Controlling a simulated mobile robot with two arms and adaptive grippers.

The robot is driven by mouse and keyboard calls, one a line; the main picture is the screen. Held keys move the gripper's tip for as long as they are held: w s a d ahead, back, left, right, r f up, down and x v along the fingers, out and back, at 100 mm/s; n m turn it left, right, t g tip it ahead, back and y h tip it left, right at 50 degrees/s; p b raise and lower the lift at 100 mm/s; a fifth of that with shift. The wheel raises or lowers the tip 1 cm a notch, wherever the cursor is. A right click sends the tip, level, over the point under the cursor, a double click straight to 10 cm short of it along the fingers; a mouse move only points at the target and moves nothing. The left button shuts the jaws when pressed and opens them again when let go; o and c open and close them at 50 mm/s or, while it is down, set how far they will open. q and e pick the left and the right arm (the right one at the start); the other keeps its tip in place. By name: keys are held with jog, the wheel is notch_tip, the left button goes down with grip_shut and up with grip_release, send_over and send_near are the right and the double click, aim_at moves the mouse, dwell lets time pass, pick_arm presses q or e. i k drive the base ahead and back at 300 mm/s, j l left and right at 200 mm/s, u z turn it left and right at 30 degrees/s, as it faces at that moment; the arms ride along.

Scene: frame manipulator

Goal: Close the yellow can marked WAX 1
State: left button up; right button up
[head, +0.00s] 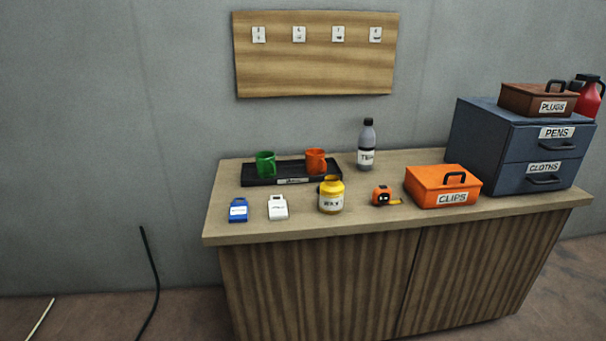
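The yellow can (331,197) stands upright near the front middle of the wooden counter. It has a white label with dark letters, too blurred to read with certainty. Its top looks darker and open, but it is too small to be sure. A small dark shape shows at its upper left edge; I cannot tell if it is a lid. Neither of my grippers is in view.
The counter (225,228) also holds a black tray (262,181) with green and orange mugs behind the can, a blue item (238,210) and white item (278,208) left, a tape measure (382,196) and orange CLIPS box (425,188) right. A grey bottle (366,140) stands behind.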

aim_at(331, 191)
jog(key=i+l+u, duration=0.25)
jog(key=i+l, duration=0.15)
jog(key=i+l+u, duration=0.2)
jog(key=i+l, duration=0.2)
jog(key=i+l+u, duration=0.25)
jog(key=l, duration=0.3)
jog(key=i, duration=0.1)
